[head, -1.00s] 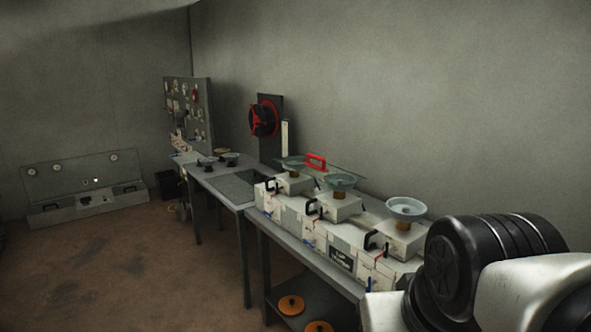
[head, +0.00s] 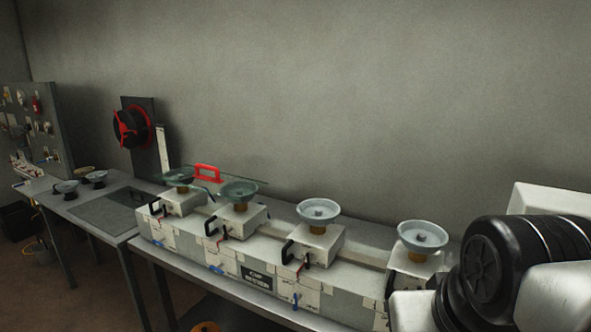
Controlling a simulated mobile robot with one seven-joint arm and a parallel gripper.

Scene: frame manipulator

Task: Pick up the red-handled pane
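The red-handled pane (head: 208,173) is in the head view, left of centre. Its red handle stands up from a thin, clear sheet that is hard to make out against the wall. The sheet lies behind or over the two leftmost dish-topped white units; I cannot tell what it rests on. Part of my arm shows at the lower right, well to the right of the pane. My gripper is not in view.
A long white bench unit (head: 228,262) carries several boxes with shallow glass dishes (head: 318,209) and black handles. A grey table (head: 72,209) stands at left, with a black-and-red wheel (head: 131,128) on an upright panel behind it. A tool board (head: 36,127) is farther left.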

